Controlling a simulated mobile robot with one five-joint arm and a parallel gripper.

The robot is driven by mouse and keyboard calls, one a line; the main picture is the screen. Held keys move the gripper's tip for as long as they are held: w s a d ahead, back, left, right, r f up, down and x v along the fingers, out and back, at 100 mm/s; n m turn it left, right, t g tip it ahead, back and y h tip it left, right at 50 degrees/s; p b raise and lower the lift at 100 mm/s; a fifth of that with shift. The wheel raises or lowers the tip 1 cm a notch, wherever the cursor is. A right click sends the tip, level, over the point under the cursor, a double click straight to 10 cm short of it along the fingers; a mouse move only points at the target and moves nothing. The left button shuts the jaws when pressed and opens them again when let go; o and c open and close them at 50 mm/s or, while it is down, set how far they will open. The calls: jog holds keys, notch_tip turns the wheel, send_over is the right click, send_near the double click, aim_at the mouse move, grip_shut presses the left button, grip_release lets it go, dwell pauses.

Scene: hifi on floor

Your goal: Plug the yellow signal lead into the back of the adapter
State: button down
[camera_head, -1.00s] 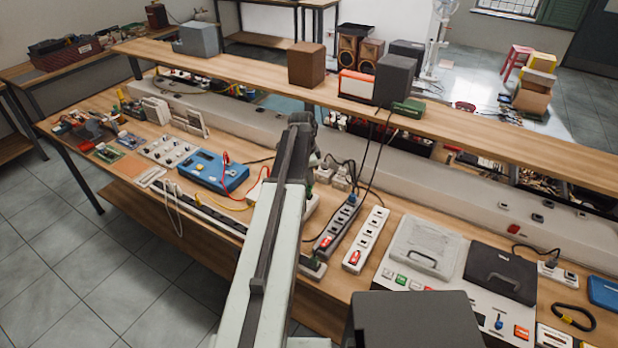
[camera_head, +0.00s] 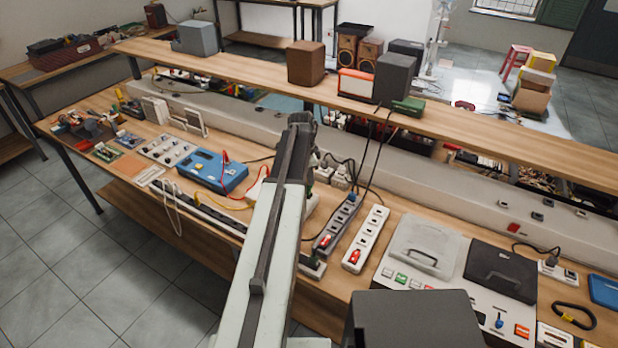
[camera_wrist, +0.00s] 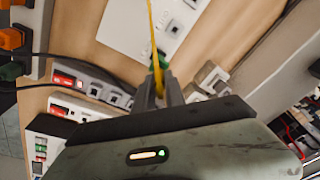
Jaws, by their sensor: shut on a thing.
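In the wrist view my gripper (camera_wrist: 161,88) is shut on the yellow signal lead (camera_wrist: 152,32). The lead runs as a thin yellow line from between the fingers to the top edge of the picture. Beyond the fingers is a white plate with dark sockets (camera_wrist: 130,20), which may be the adapter; I cannot tell for sure. The lead's plug tip is hidden between the fingers. In the head view my arm covers the gripper and the spot below it. A stretch of yellow lead (camera_head: 235,207) lies beside the blue meter (camera_head: 213,171), left of my arm.
Two power strips, one grey (camera_head: 337,224) and one white (camera_head: 366,238), lie right of my arm with black cables nearby. A raised wooden shelf (camera_head: 240,65) spans the back. A white console (camera_head: 425,250) stands further right. A long pale duct (camera_head: 450,180) runs behind.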

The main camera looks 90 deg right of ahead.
jog(key=shift+f+b, duration=0.7)
dwell(2.0)
jog(key=c, duration=1.3)
grip_release()
jog(key=r+p, duration=0.5)
jog(key=w+r+p, duration=0.1)
jog(key=r+p, duration=0.2)
jog(key=shift+a, duration=0.4)
jog(key=shift+s+a+r+p, duration=0.15)
jog(key=shift+r+p, duration=2.2)
